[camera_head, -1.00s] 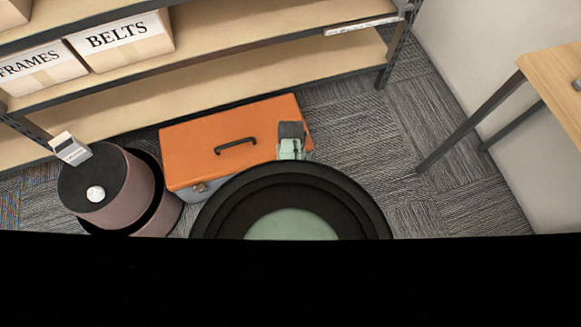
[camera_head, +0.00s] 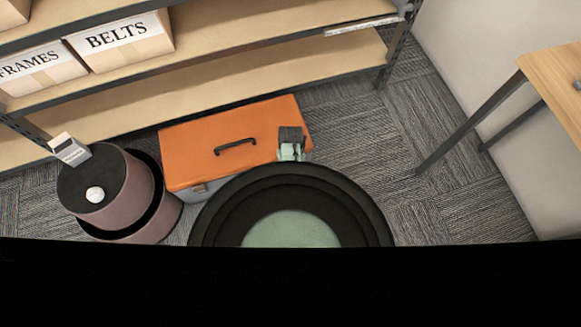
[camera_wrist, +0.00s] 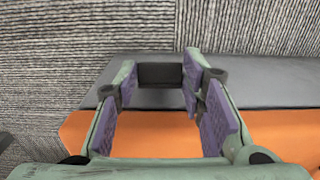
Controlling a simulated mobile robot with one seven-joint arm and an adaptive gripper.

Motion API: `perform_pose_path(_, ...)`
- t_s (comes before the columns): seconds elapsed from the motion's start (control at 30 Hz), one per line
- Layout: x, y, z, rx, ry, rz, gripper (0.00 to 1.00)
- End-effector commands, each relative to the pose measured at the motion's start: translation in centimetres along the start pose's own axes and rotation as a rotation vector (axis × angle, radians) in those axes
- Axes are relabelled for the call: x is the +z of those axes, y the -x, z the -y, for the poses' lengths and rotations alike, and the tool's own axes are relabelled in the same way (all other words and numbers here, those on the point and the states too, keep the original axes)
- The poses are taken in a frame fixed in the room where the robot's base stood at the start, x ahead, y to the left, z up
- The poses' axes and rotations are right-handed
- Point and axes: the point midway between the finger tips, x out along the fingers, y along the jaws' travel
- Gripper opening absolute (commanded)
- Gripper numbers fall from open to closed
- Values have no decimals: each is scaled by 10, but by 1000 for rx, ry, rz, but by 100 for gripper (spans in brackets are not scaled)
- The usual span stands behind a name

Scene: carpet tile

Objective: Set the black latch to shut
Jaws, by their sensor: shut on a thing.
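The orange-lidded toolbox (camera_head: 190,140) stands on the carpet in front of the shelf, with a grey lower body and a black handle (camera_head: 235,147) on its lid. The lid looks down. My gripper (camera_head: 291,146) is at the toolbox's right end in the head view, partly hidden by my own arm. In the wrist view my gripper (camera_wrist: 160,88) has its purple-padded fingers on either side of a black block, seemingly the black latch (camera_wrist: 160,75), against the toolbox's grey side. The fingertips are shut on it. The latch cannot be made out in the head view.
A round brownish container (camera_head: 120,190) with a dark top stands left of the toolbox. Shelving (camera_head: 250,95) with labelled boxes (camera_head: 120,40) is behind. Carpet is free to the right, up to a wooden table (camera_head: 555,75) and the wall.

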Motion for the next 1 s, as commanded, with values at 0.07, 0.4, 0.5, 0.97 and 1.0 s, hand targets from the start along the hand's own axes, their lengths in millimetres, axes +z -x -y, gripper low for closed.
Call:
perform_pose_path(0.07,0,0,0,0,0,0,23)
perform_pose_path(0.4,0,0,0,0,0,1,0)
perform_pose_path(0.5,0,0,0,0,0,1,0)
perform_pose_path(0.97,-13,7,0,1,0,-9,0)
perform_pose_path(1.0,-16,8,0,1,1,-10,0)
